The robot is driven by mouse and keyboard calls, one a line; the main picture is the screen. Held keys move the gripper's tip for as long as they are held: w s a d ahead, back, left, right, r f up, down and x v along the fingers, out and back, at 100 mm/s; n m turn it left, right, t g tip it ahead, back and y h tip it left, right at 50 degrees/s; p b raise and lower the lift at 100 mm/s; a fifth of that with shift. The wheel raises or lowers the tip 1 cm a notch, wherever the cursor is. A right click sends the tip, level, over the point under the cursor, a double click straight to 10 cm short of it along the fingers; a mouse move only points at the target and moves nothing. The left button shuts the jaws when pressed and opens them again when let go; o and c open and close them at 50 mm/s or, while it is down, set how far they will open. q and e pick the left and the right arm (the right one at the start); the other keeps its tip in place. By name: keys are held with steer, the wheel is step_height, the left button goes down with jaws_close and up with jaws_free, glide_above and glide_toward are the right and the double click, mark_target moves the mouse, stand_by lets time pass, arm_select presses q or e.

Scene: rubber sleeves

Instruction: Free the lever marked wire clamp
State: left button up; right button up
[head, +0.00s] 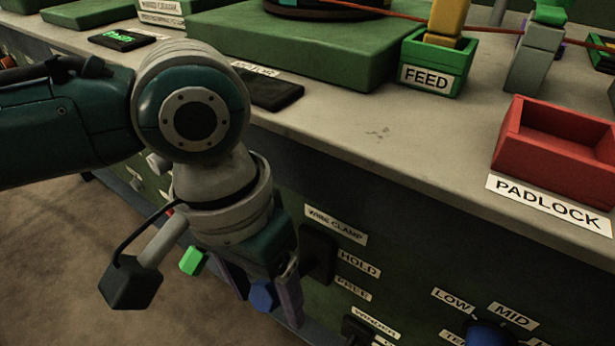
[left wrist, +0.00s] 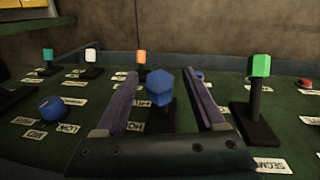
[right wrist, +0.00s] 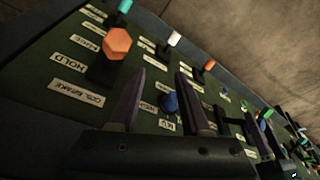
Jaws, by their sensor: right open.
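The wire clamp lever has a blue faceted knob (head: 262,295), and its label (head: 336,224) is on the dark green front panel with HOLD (head: 358,263) and FREE (head: 353,288) labels below. My left gripper (head: 268,308) is at this lever, with a finger on each side of the knob. In the left wrist view the blue knob (left wrist: 160,86) stands between the open fingers, with a gap on both sides. My right gripper (right wrist: 158,75) is open and empty in the right wrist view, above another part of the panel. It does not show in the head view.
A green-knobbed lever (left wrist: 261,65) stands close beside the left gripper. An orange-knobbed lever (right wrist: 117,43), with HOLD and COIL BRAKE labels, is near the right gripper. A blue dial (head: 490,334) is lower right. The red padlock tray (head: 560,150) and green feed box (head: 436,62) stand on the bench top.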

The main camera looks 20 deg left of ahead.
arm_select(q)
jaws_close()
stand_by(0.3)
stand_by(1.0)
